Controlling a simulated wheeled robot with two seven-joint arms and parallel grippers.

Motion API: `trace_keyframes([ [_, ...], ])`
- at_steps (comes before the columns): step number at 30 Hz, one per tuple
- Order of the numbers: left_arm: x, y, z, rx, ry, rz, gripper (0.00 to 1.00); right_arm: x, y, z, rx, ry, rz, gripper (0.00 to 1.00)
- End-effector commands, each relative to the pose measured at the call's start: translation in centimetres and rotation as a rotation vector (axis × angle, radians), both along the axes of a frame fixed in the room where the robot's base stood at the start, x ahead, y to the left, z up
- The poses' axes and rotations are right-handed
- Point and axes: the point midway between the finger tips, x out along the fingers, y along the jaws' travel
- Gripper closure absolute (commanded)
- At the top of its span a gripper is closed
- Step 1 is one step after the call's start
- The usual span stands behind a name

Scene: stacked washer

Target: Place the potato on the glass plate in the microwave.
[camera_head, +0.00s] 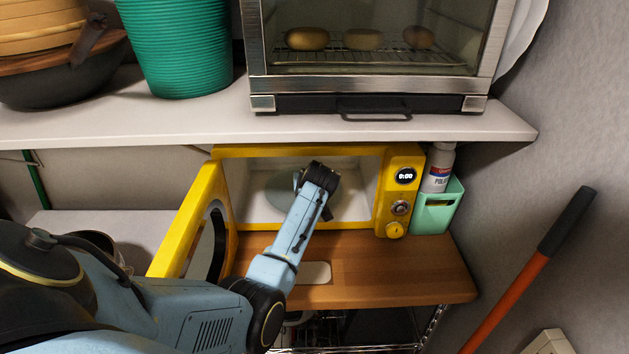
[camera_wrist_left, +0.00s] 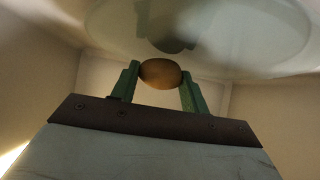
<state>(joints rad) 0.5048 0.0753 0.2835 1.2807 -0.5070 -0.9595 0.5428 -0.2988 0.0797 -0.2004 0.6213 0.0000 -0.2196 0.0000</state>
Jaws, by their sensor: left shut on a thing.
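The yellow microwave (camera_head: 405,160) stands on the wooden board with its door (camera_head: 185,230) swung open to the left. My left arm reaches into its cavity. The glass plate (camera_head: 268,190) lies inside, partly hidden by my arm; it also shows across the top of the left wrist view (camera_wrist_left: 255,30). My left gripper (camera_wrist_left: 161,72) is shut on the brown potato (camera_wrist_left: 160,80), held between its green fingers. The potato is close to the plate; I cannot tell whether they touch. In the head view the potato is hidden behind my wrist. My right gripper is out of view.
A toaster oven (camera_head: 370,95) with round items inside stands on the shelf (camera_head: 180,122) above. A mint holder (camera_head: 438,212) with a bottle (camera_head: 438,168) stands right of the microwave. A green basket (camera_head: 180,50) is at upper left.

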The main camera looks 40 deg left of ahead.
Motion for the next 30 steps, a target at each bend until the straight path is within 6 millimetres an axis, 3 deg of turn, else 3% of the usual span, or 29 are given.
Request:
trace_keyframes([
  [4, 0.0, 0.0, -0.4, 0.000, 0.000, 0.000, 0.78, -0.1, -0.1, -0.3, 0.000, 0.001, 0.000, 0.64],
  [5, 0.0, 0.0, -0.5, 0.000, 0.001, -0.001, 0.54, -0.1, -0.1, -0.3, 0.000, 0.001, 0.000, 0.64],
  [10, 0.0, 0.0, -0.4, 0.000, 0.001, -0.001, 0.33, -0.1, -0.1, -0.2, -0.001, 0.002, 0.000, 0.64],
  [21, -0.1, -0.1, 0.2, 0.001, 0.001, -0.001, 0.33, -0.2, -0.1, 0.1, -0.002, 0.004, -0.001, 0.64],
  [30, -2.2, -2.2, 2.3, 0.000, -0.002, -0.002, 0.33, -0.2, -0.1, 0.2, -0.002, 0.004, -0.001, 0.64],
])
